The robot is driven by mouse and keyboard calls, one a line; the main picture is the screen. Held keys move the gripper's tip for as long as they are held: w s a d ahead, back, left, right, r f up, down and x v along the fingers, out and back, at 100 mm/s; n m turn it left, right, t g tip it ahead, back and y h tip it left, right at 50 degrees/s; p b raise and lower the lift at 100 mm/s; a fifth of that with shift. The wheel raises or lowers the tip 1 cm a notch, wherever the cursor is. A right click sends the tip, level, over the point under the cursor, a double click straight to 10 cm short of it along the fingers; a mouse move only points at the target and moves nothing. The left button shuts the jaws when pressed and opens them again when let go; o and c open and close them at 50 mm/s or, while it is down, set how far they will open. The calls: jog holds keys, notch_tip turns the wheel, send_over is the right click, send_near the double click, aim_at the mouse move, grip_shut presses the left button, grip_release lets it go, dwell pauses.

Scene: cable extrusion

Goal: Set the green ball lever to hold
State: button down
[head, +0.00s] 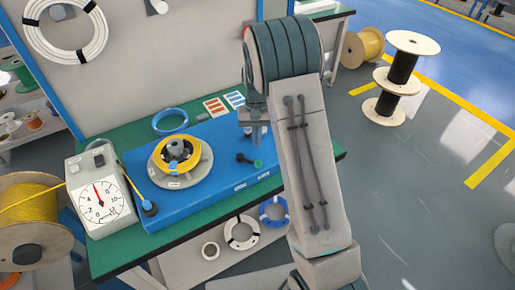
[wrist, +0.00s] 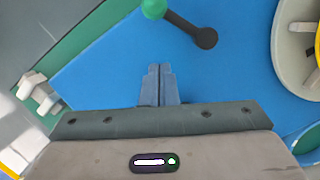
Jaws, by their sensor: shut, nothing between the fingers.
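The green ball lever (head: 247,160) sits on the right part of the blue base plate (head: 200,202). It has a black pivot and a short dark arm ending in a green ball. In the wrist view the lever (wrist: 185,25) lies at the top, with its green ball to the upper left of its round black pivot. My gripper (wrist: 160,70) is shut and empty, its fingertips over the blue plate just below the lever and apart from it in the picture. In the head view my arm partly hides the gripper, which is above and behind the lever.
A grey turntable with a yellow cable coil (head: 177,152) stands left of the lever. A dial gauge (head: 101,200) is at the bench's left end. A blue cable ring (head: 170,122) and label cards (head: 216,107) lie at the back. The blue plate around the lever is clear.

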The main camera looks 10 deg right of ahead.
aim_at(250, 160)
jog(key=s, duration=0.3)
jog(key=shift+a+f, duration=0.3)
jog(key=shift+s+f+p, duration=0.15)
jog(key=shift+s+p, duration=0.15)
jog(key=shift+s, duration=0.15)
jog(key=shift+d, duration=0.1)
